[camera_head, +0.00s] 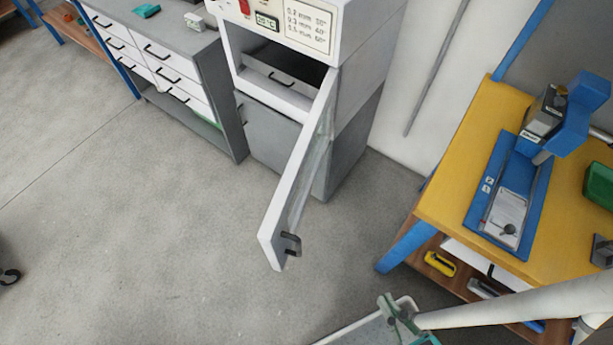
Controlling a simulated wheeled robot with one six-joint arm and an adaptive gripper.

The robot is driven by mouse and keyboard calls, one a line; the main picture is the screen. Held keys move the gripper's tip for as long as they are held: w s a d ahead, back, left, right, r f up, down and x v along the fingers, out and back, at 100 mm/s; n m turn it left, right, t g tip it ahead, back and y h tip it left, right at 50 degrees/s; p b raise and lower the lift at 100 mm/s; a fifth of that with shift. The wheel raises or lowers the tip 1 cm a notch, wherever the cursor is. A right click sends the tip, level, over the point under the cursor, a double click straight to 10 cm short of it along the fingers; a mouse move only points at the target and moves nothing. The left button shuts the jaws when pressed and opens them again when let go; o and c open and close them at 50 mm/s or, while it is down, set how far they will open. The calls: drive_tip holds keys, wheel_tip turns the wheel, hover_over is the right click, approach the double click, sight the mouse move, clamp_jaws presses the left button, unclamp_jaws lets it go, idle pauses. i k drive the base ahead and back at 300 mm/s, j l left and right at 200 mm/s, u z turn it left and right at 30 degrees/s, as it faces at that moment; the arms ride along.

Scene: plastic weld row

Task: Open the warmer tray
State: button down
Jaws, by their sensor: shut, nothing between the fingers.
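The warmer (362,55) is a pale cabinet with a display and a red switch, at the top middle of the head view. Its white door (290,198) stands wide open toward me, with a dark handle (291,244) near its free end. Inside is the warmer tray (270,88), with a pale front and a dark bar handle (282,79). The tray appears pushed in. Part of my arm shows at the lower right, well away from the tray. I cannot make out my gripper's fingers in this view.
A grey drawer bench (190,40) stands left of the warmer. A yellow-topped table (455,190) with a blue press (565,125) stands at the right. The open door juts over the floor.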

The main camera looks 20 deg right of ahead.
sight(305, 74)
drive_tip(key=i+j+u, duration=0.2)
drive_tip(key=j, duration=0.15)
drive_tip(key=j+u, duration=0.2)
drive_tip(key=j, duration=0.15)
drive_tip(key=i+j+z, duration=0.35)
drive_tip(key=i, duration=0.2)
drive_tip(key=i+j+z, duration=0.3)
drive_tip(key=i+j, duration=0.2)
